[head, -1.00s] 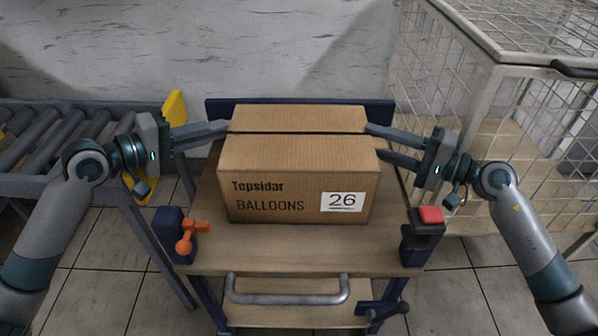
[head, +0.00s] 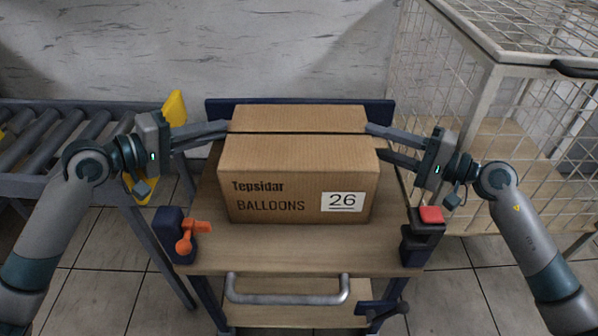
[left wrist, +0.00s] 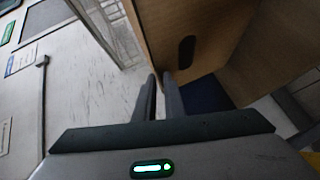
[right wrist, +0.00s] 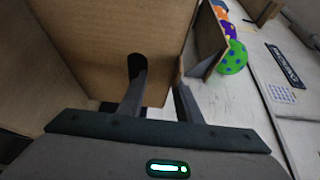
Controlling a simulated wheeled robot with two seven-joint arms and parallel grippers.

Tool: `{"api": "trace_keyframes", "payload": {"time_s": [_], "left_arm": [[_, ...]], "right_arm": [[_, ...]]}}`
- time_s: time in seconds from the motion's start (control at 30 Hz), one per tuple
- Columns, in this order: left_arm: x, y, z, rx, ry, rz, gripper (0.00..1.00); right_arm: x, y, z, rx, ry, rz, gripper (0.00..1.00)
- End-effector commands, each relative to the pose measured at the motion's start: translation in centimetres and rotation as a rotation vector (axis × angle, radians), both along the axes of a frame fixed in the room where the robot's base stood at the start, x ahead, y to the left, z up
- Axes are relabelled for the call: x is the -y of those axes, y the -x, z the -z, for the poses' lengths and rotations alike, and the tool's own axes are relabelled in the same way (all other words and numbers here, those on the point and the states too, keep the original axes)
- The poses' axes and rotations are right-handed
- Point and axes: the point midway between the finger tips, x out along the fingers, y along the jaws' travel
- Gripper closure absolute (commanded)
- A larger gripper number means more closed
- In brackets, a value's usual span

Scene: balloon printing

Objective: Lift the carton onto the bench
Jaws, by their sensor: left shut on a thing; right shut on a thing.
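The brown carton (head: 298,180), printed "Tepsidar BALLOONS" with a 26 label, sits upright on a wooden top (head: 300,250) with a blue frame. My left gripper (head: 228,127) is at the carton's left side, shut on its edge. In the left wrist view its fingers (left wrist: 161,90) are close together beside the carton (left wrist: 225,30), which has a dark hand hole. My right gripper (head: 370,140) is shut on the carton's right side. In the right wrist view one finger reaches into a hand hole and the other lies outside the carton (right wrist: 100,40). I cannot tell which surface is the bench.
A roller conveyor (head: 60,140) with a yellow end plate (head: 175,110) stands at left. A wire cage (head: 500,100) stands close at right. A wall is behind.

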Motion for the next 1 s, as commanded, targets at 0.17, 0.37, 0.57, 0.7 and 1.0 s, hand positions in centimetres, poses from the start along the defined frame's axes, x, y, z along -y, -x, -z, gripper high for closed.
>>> {"api": "trace_keyframes", "payload": {"time_s": [0.17,0.37,0.57,0.7,1.0], "left_arm": [[-0.1,0.0,0.2,-0.001,-0.004,-0.001,1.00],[-0.1,0.0,0.2,0.000,-0.004,-0.001,1.00],[-0.1,0.0,0.1,0.000,-0.004,-0.001,1.00],[-0.1,0.0,-0.1,0.001,-0.004,-0.002,1.00],[-0.1,0.0,-1.9,0.001,-0.003,-0.001,1.00]], "right_arm": [[-0.1,0.1,0.2,-0.003,0.002,-0.002,0.94],[-0.1,0.1,0.3,-0.003,0.002,-0.002,0.94],[-0.1,0.1,0.3,-0.003,0.002,-0.002,0.94],[-0.1,0.1,0.1,-0.004,0.003,-0.002,0.94],[-0.1,0.1,-1.8,-0.001,0.000,-0.002,0.94]]}}
